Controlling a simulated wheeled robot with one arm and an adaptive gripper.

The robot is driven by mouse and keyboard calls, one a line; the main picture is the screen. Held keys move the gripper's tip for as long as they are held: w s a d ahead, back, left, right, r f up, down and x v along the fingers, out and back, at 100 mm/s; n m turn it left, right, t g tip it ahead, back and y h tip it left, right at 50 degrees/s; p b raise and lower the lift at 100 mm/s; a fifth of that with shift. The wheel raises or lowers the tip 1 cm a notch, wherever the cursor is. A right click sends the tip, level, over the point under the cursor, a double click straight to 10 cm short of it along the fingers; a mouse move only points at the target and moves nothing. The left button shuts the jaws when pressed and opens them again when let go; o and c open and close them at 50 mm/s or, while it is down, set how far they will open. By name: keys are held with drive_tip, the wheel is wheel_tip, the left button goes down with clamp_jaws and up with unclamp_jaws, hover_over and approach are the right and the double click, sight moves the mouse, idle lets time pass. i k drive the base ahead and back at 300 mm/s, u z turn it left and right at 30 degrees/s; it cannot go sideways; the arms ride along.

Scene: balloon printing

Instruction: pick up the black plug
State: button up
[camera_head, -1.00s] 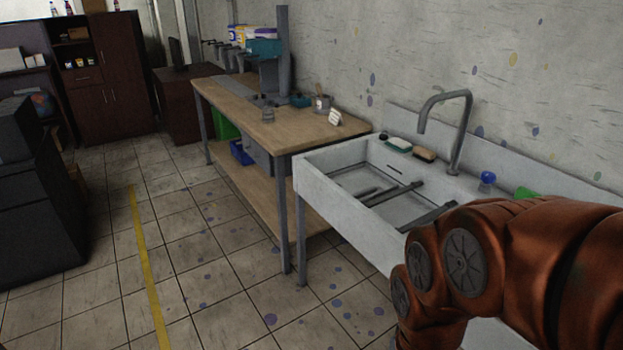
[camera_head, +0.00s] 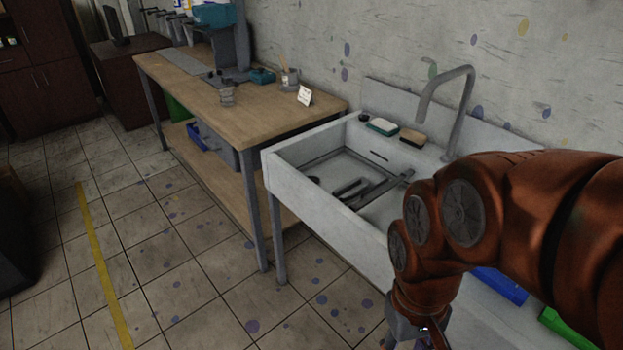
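A small black object that looks like the plug (camera_head: 363,117) sits on the back left corner of the white sink's (camera_head: 285,180) rim, beside a teal-and-white sponge or soap dish (camera_head: 382,127). Another small dark shape (camera_head: 314,180), perhaps the drain, shows inside the basin at its left end. My gripper (camera_head: 408,334) is only partly in view at the bottom edge, below my orange arm, in front of the sink and well apart from the black object. Its fingers are cut off, so its opening cannot be told.
Grey bars (camera_head: 352,190) lie in the basin, and a grey faucet (camera_head: 450,105) rises behind it. A brown sponge (camera_head: 412,137) lies on the back rim. A wooden workbench (camera_head: 200,95) adjoins the sink on the left. The tiled floor (camera_head: 160,240) in front is clear.

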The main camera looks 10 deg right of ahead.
sight(363, 118)
drive_tip(key=u, duration=0.95)
drive_tip(key=i, duration=2.15)
drive_tip(key=z, duration=1.25)
drive_tip(key=i, duration=0.5)
drive_tip(key=z, duration=0.45)
